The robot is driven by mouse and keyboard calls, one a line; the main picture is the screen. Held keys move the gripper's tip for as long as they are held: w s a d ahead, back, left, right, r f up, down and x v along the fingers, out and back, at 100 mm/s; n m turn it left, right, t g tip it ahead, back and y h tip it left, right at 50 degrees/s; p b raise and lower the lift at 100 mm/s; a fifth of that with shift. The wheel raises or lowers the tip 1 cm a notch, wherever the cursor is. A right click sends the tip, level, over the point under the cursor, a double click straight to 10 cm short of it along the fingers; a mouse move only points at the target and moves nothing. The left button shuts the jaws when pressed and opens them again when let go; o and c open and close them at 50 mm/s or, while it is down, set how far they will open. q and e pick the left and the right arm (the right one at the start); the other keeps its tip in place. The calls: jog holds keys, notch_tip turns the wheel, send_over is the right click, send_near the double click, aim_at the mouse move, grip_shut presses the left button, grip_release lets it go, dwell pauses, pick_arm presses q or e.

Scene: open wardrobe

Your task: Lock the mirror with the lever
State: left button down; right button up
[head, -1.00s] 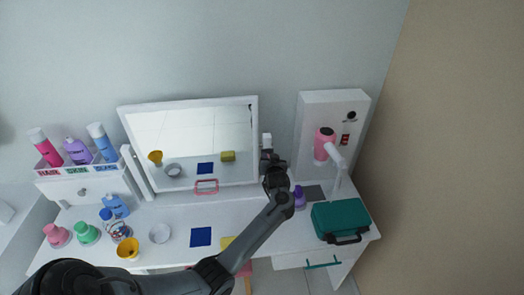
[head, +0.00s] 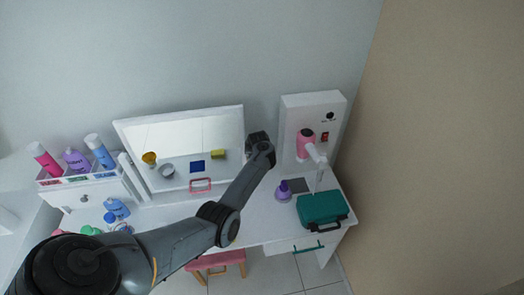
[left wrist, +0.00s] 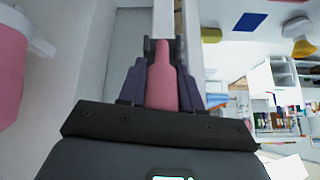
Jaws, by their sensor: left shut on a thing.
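The white-framed mirror (head: 180,133) stands tilted on the vanity, reflecting cups, a blue square and a yellow block. A pink handle (head: 200,186) sits at its lower edge. My left gripper (head: 259,140) is at the mirror's right edge, with its fingers mostly hidden behind the wrist in the head view. In the left wrist view, its dark fingers (left wrist: 161,75) are shut on a pink lever (left wrist: 161,88) beside the mirror frame. The lever is hidden in the head view. My right gripper is in neither current view.
A white box with a pink hair dryer (head: 306,143) stands right of my gripper. A purple bottle (head: 284,192) and teal case (head: 322,209) are on the right of the tabletop. A bottle rack (head: 84,187) is at the left. A pink stool (head: 215,261) is below.

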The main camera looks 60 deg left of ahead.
dwell(0.4)
pick_arm(q)
jog(key=c, duration=0.8)
grip_release()
jog(key=p+v, duration=0.2)
jog(key=v, duration=0.8)
jog(key=shift+d+r, duration=0.15)
jog(key=shift+r, duration=0.25)
jog(key=shift+s, duration=0.1)
